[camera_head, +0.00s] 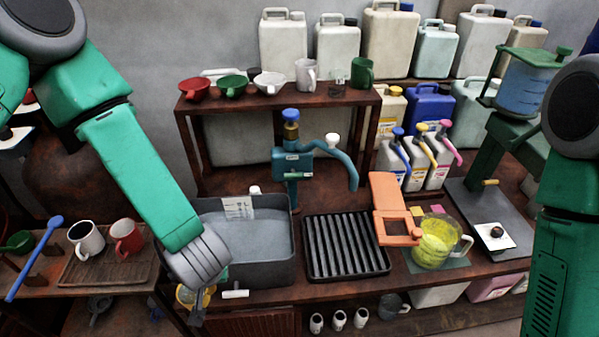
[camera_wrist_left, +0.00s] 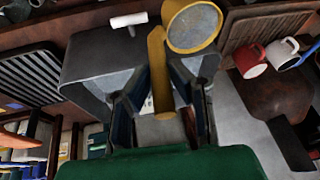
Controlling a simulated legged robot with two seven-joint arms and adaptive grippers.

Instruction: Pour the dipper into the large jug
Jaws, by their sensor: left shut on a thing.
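My left gripper (camera_head: 198,315) is shut on the yellow dipper (camera_head: 186,298), low at the front left corner of the grey vat (camera_head: 283,272). In the left wrist view the fingers (camera_wrist_left: 158,100) close around the dipper's yellow handle (camera_wrist_left: 158,72). Its round yellow-rimmed cup (camera_wrist_left: 193,27) faces the camera and looks grey inside; I cannot tell whether it holds liquid. In the head view the gripper hides much of the dipper. A clear jug with yellow contents (camera_head: 432,246), the largest jug in view, stands upright on a mat at the right. My right gripper is out of view.
A black ribbed rack (camera_head: 346,246) lies between vat and jug. An orange stand (camera_head: 388,206) rises beside the jug's left side. A teal tap (camera_head: 340,161) overhangs behind the rack. White and red mugs (camera_head: 126,238) sit on a left tray. Jerrycans line the back.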

